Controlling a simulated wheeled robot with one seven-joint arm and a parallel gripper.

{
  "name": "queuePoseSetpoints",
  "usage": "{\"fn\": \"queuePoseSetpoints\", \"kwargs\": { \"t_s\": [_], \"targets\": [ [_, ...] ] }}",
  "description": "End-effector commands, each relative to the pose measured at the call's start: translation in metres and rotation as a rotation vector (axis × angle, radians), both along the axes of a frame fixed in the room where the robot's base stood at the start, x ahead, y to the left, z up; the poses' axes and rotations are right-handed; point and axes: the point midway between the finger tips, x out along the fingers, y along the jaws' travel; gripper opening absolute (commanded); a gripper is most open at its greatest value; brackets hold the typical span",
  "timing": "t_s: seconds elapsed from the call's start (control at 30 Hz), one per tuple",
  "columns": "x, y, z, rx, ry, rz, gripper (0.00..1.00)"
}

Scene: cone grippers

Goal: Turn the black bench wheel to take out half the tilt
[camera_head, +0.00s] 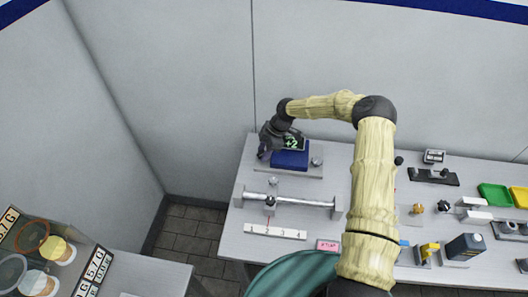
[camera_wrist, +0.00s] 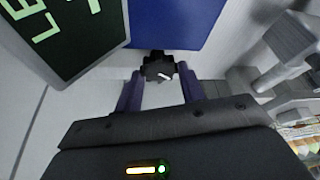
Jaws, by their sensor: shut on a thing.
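The black bench wheel (camera_wrist: 158,66) is a small dark knob with a white mark on its face. In the wrist view it sits between the tips of my gripper's two purple fingers (camera_wrist: 160,80), and my gripper is shut on it. In the head view my gripper (camera_head: 264,153) is at the left side of the blue block (camera_head: 290,160), and it hides the wheel there. The blue block also shows in the wrist view (camera_wrist: 185,18). A dark display (camera_head: 293,143) with green characters reads about "+2"; it appears cut off in the wrist view (camera_wrist: 62,35).
A silver rail with a slider (camera_head: 300,202) and a numbered strip (camera_head: 275,231) lie nearer on the grey bench (camera_head: 250,248). A round metal knob (camera_head: 316,161) is right of the block. Green (camera_head: 495,196) and yellow trays and small fixtures are far right. Walls stand behind.

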Motion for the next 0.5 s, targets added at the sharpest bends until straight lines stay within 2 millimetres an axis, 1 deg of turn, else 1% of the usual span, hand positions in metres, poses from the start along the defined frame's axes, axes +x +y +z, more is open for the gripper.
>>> {"fn": "queuePoseSetpoints", "kwargs": {
  "t_s": [0.27,0.5],
  "targets": [
    [-0.0003,0.0008,-0.0017,-0.001,-0.005,-0.206,0.16],
    [-0.0010,0.0013,-0.0017,0.001,-0.007,-0.424,0.16]
  ]
}}
